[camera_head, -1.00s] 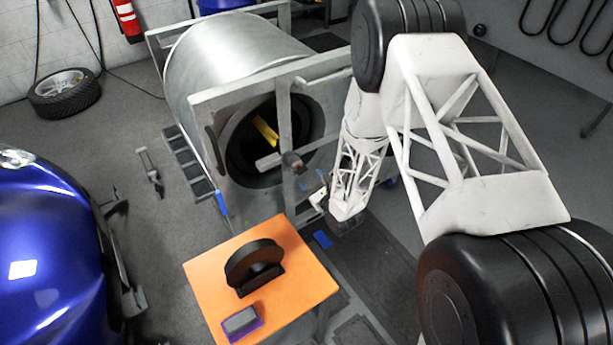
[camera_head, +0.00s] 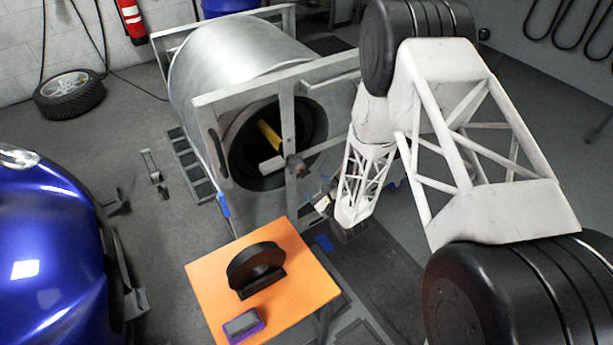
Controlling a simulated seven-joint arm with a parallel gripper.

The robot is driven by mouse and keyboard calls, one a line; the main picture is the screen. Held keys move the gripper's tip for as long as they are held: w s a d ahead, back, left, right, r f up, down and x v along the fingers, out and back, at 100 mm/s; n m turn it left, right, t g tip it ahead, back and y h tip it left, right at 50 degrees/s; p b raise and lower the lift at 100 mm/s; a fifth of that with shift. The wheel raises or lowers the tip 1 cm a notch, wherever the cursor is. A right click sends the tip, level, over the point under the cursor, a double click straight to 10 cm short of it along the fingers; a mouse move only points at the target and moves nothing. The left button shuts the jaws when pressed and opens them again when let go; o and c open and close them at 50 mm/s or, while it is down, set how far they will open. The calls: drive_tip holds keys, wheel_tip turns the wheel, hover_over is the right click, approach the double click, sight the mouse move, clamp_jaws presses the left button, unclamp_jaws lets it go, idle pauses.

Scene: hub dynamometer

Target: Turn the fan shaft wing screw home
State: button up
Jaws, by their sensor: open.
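The fan shaft end (camera_head: 294,167) shows as a small dark and brownish hub in front of the round opening of the large metal drum (camera_head: 237,50). I cannot make out the wing screw clearly on it. My gripper (camera_head: 323,205) is at the end of my white lattice arm, a little below and to the right of the hub and apart from it. It is small in the picture, open, and seems empty. Its far side and wrist are partly hidden by my arm.
An orange table (camera_head: 215,270) stands in front of the drum, with a black round-topped part (camera_head: 256,268) and a purple-edged block (camera_head: 243,326) on it. The drum's grey frame post (camera_head: 287,115) rises beside the hub. A blue car (camera_head: 45,260) is at the left.

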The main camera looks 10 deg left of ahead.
sight(306, 175)
drive_tip(key=n, duration=3.3)
drive_tip(key=shift+x, duration=3.8)
drive_tip(key=shift+f, duration=0.1)
drive_tip(key=shift+c, duration=0.4)
